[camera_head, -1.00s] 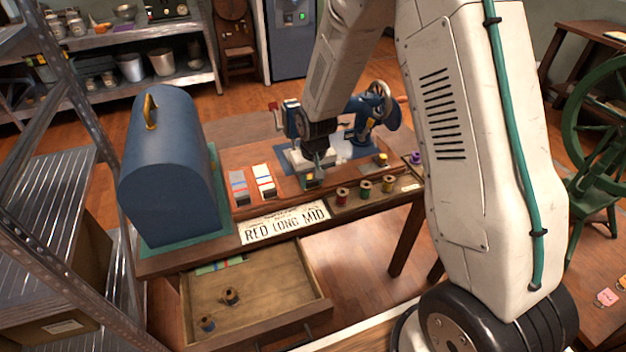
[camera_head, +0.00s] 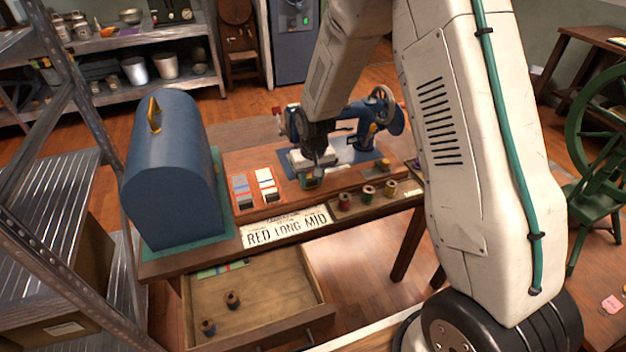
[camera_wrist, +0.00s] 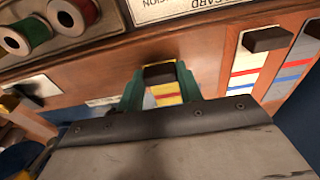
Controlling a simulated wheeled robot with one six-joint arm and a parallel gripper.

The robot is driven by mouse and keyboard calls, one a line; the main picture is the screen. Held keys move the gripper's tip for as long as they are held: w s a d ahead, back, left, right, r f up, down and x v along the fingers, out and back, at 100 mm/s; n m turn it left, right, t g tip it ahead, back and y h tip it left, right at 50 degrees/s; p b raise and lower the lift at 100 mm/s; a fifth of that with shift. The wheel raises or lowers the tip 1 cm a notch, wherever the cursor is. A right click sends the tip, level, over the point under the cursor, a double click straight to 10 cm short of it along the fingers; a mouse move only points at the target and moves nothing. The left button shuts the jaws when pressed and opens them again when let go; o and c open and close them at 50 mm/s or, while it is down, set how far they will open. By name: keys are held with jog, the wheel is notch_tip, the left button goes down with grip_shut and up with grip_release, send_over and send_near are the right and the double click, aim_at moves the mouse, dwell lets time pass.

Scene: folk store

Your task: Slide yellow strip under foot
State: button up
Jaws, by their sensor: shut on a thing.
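The yellow strip (camera_wrist: 166,92), with red bands and a dark brown end block, is between the green fingers of my gripper (camera_wrist: 162,84). My gripper is shut on it. In the head view my gripper (camera_head: 313,178) is low over the wooden bench, just in front of the blue sewing machine (camera_head: 385,118) and right of two other strips. Only a little of the yellow strip shows there. The machine's foot is hidden behind my wrist, so I cannot tell how the strip lies to it.
A white strip (camera_head: 267,184) and a grey strip (camera_head: 241,188) lie to the left. Thread spools (camera_head: 368,192) stand in a front tray. A blue domed case (camera_head: 172,165) stands at left, above an open drawer (camera_head: 285,285).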

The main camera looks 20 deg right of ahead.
jog(key=shift+w, duration=0.25)
jog(key=shift+f, duration=0.1)
dwell(0.3)
jog(key=o, duration=0.9)
jog(key=r, duration=0.5)
jog(key=s+r, duration=0.1)
jog(key=r, duration=0.1)
jog(key=shift+r, duration=0.4)
